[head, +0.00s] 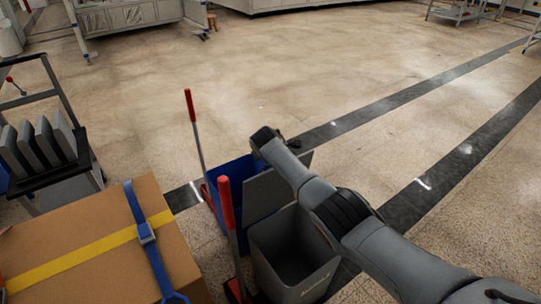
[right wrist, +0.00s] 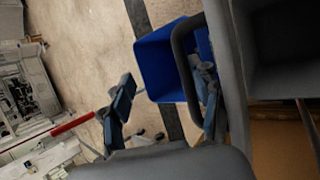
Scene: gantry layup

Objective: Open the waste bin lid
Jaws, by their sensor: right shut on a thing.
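The grey waste bin (head: 300,262) stands in the lower middle of the head view, its dark inside showing from above. Its grey lid (head: 270,192) is raised, standing steeply at the bin's far side. In the right wrist view the lid (right wrist: 232,90) is a grey panel with a dark looped handle (right wrist: 182,50). My right gripper (right wrist: 168,80) is at this handle and shut on it, one finger passing inside the loop. In the head view its fingers are hidden behind my right arm and the lid. My left gripper is not in view.
A blue bin (head: 229,171) stands just behind the raised lid. Red-handled tools (head: 190,105) stand left of the bins. A strapped cardboard box (head: 95,225) and a cart (head: 38,145) are on the left.

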